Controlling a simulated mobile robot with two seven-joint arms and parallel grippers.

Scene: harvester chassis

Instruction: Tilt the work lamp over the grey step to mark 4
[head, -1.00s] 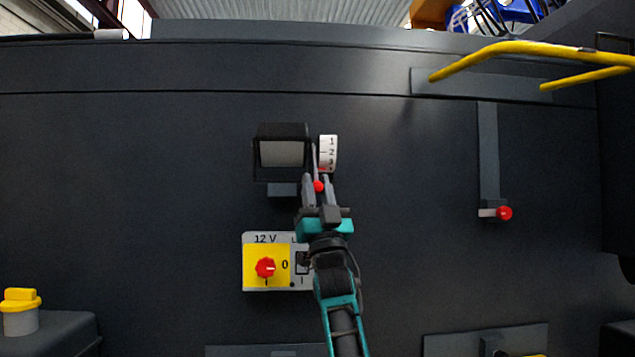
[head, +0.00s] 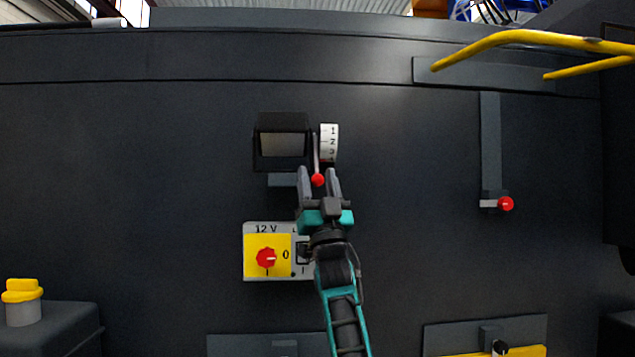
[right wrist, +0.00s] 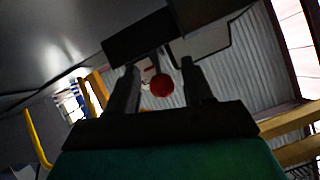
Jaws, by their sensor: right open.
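The work lamp (head: 284,144) is a black box with a pale face, fixed to the dark panel in the upper middle of the head view. Beside it on the right is a white scale (head: 329,142) with marks 1, 2 and 3 readable; the part below is partly hidden. A thin lever with a red ball knob (head: 317,180) hangs in front of the scale. My right gripper (head: 319,175) is open, its fingers on either side of the knob with gaps. The right wrist view also shows the red knob (right wrist: 162,86) between the spread fingers. My left gripper is out of view.
Below the lamp is a 12 V switch panel (head: 268,252) with a red rotary knob, partly covered by my right arm. A yellow handrail (head: 520,40) juts out at upper right. A red-ended lever (head: 505,204) is below it. A yellow cap (head: 22,291) stands at lower left.

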